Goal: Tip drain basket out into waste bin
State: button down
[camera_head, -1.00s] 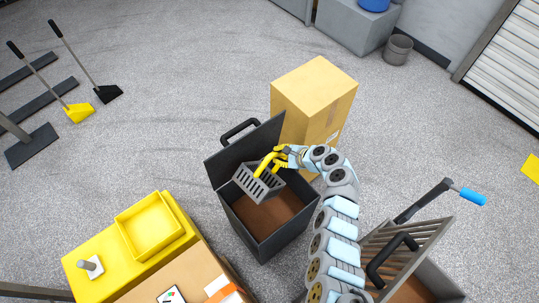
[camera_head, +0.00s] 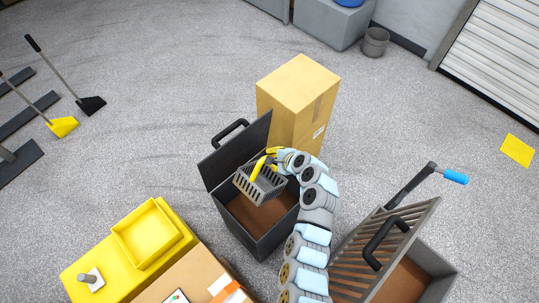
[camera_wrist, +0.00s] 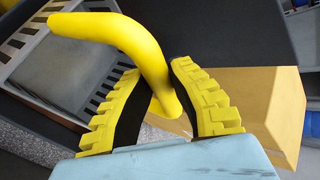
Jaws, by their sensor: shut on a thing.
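The drain basket (camera_head: 264,190) is a grey slotted box with a yellow handle (camera_wrist: 140,50). My gripper (camera_head: 278,155) is shut on that handle; in the wrist view its yellow ridged fingers (camera_wrist: 160,105) close around it. The basket hangs tilted over the mouth of a dark bin (camera_head: 243,232), which looks like the waste bin. The bin's lid (camera_head: 232,158) stands open at the back left, and brown shows inside the bin. In the wrist view the basket (camera_wrist: 75,68) is partly cut off, and I cannot tell what it holds.
A tall cardboard box (camera_head: 298,100) stands right behind the bin. A slatted grate (camera_head: 385,250) leans open over another brown-filled container at the lower right. A yellow bench with a tray (camera_head: 148,232) is at the lower left. Open floor lies beyond.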

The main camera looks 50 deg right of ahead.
aim_at(257, 166)
jog(key=a, duration=0.1)
jog(key=a+n+h, duration=0.1)
jog(key=a+h, duration=0.1)
jog(key=shift+w+a+r+p, duration=0.2)
jog(key=shift+a+r+p, duration=0.1)
jog(key=shift+w+a+r+n+h+p, duration=0.1)
jog(key=shift+a+r+n+h+p, duration=0.2)
jog(key=shift+a+n+h, duration=0.45)
jog(key=shift+w+a+r+n+h+p, duration=0.2)
jog(key=shift+a+h+p, duration=0.3)
jog(key=shift+a, duration=0.4)
jog(key=shift+s+f, duration=0.1)
jog(key=shift+s, duration=0.15)
